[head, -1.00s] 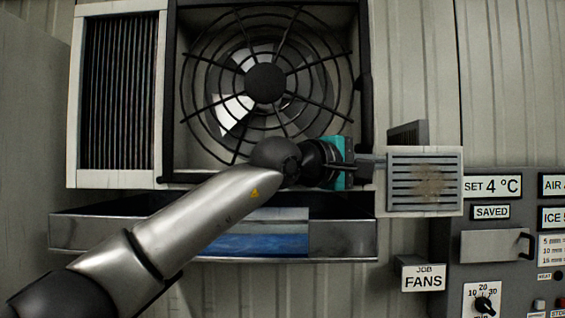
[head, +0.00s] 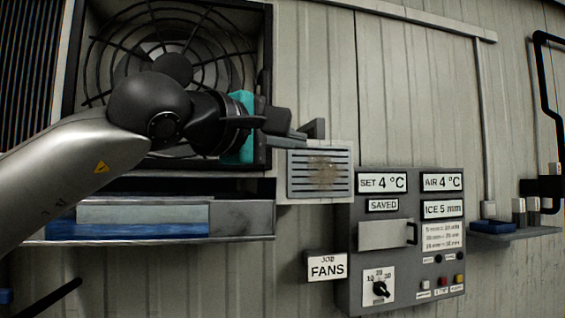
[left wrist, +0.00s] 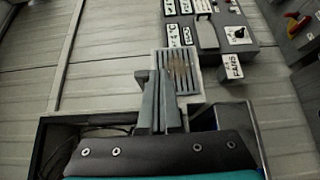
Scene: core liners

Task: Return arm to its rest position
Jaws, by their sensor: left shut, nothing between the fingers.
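My left arm comes in from the left in the head view, across the front of the caged fan (head: 172,68). My left gripper (head: 298,134) points right, just above a small vent grille (head: 320,173) with a brown stained patch. The left wrist view shows its two fingers (left wrist: 157,100) lying together, with nothing between them. The same grille (left wrist: 178,72) shows just beyond the fingertips there; whether they touch it I cannot tell. My right gripper is not in view.
A control panel (head: 408,285) with labels and a dial stands right of the grille. A metal tray (head: 243,219) holding something blue sits below the fan. A JOB FANS sign (head: 327,267) hangs beneath the grille. A small shelf (head: 515,233) and black pipe (head: 541,85) are far right.

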